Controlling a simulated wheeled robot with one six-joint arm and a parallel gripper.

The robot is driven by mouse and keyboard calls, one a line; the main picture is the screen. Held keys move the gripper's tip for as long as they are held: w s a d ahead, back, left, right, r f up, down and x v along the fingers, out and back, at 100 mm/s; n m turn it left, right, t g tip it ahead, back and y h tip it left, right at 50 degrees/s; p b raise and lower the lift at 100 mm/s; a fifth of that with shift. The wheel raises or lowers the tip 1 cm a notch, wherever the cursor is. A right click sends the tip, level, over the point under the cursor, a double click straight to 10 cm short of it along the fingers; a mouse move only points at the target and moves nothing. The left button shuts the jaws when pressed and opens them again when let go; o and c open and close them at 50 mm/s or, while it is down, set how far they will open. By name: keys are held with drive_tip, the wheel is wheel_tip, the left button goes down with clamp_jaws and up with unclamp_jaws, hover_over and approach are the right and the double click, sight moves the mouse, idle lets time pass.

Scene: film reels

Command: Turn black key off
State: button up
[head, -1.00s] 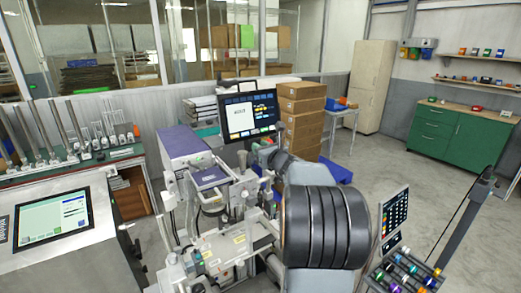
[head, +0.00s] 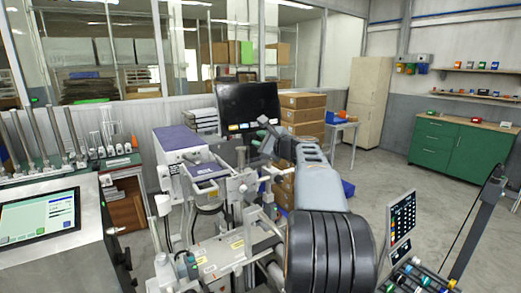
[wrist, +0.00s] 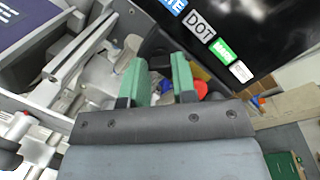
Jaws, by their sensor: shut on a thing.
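My gripper (wrist: 159,78) has green fingers and reaches into the machine below the monitor, in the wrist view. Its fingers are shut on a small dark part between them, which I take for the black key; it is mostly hidden, so its angle cannot be told. A red round part (wrist: 201,89) shows just behind the right finger. In the head view my gripper (head: 265,127) is small, in front of the monitor's lower edge. The monitor (head: 248,103) is dark except for a row of small coloured labels along its bottom.
The machine's purple-topped box (head: 182,138) and metal rods stand left of my gripper. Stacked cardboard boxes (head: 303,115) stand behind at right. A lit touchscreen (head: 40,217) is at far left, a small dark panel (head: 402,218) at right. The floor before the green cabinet (head: 457,143) is clear.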

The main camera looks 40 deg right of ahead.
drive_tip(key=shift+n+g+y+b, duration=0.15)
drive_tip(key=shift+n+g+b, duration=0.5)
drive_tip(key=shift+n, duration=1.4)
drive_tip(key=shift+n+g+y+b, duration=0.15)
drive_tip(key=shift+n+b, duration=0.9)
drive_tip(key=shift+n, duration=1)
drive_tip(key=shift+r, duration=0.15)
drive_tip(key=o, duration=0.6)
drive_tip(key=shift+o, duration=0.2)
drive_tip(key=shift+s, duration=0.1)
drive_tip(key=b+v, duration=0.2)
drive_tip(key=v, duration=1.1)
drive_tip(key=shift+s+r, duration=0.15)
drive_tip(key=shift+s, duration=0.1)
drive_tip(key=shift+d, duration=0.1)
drive_tip(key=shift+n, duration=0.3)
